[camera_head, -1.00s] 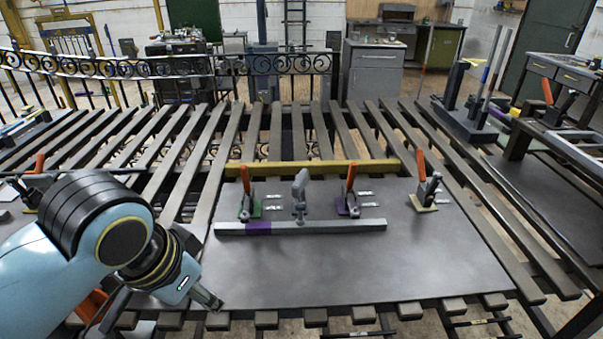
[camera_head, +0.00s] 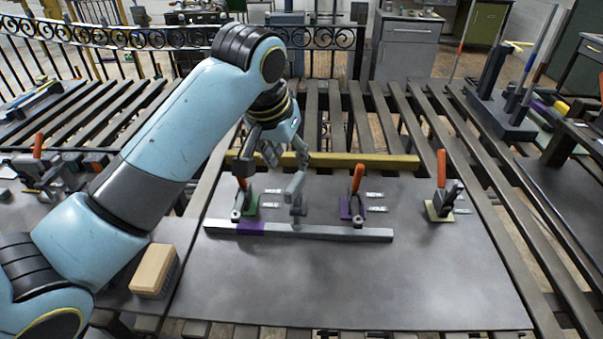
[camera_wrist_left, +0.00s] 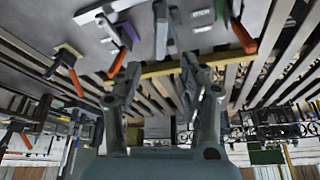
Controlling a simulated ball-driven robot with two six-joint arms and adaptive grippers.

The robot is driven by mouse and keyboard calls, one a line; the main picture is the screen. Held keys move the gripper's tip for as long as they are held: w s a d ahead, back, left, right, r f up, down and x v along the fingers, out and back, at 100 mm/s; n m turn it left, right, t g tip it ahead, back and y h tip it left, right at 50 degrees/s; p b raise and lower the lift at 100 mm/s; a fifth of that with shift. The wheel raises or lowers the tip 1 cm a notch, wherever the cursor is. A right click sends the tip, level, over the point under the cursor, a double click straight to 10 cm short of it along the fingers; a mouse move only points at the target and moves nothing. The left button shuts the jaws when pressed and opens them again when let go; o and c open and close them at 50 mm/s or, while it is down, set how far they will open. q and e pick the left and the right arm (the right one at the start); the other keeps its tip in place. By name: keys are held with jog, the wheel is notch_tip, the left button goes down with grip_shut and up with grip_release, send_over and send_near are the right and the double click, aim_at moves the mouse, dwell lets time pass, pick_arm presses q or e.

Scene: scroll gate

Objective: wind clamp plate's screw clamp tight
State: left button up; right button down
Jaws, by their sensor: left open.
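The clamp plate (camera_head: 370,285) is a large dark grey sheet on the slatted table. A grey screw clamp (camera_head: 297,198) stands upright near its back, at the middle of a long grey bar (camera_head: 330,233) with a purple section. The clamp's top is partly covered by my left gripper (camera_head: 285,160), which reaches in above it from behind-left. In the left wrist view, the gripper (camera_wrist_left: 162,75) has its two fingers spread, with nothing between them. The screw clamp (camera_wrist_left: 161,30) shows beyond and between the fingertips; I cannot tell whether they touch it. My right gripper is not in view.
Orange-handled toggle clamps stand on a green base (camera_head: 250,205), a purple base (camera_head: 352,208) and a tan base (camera_head: 439,211). A yellow beam (camera_head: 370,162) runs along the plate's back. The plate's front is clear.

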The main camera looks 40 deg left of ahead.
aim_at(295, 181)
pick_arm(q)
jog(key=x, duration=0.5)
jog(key=shift+s, duration=0.25)
jog(key=x, duration=0.3)
jog(key=shift+w+r+p, duration=0.1)
jog(key=shift+w+p, duration=0.05)
jog(key=shift+p, duration=0.25)
jog(key=shift+w+f, duration=0.15)
jog(key=shift+f, duration=0.5)
jog(key=c, duration=0.4)
grip_shut()
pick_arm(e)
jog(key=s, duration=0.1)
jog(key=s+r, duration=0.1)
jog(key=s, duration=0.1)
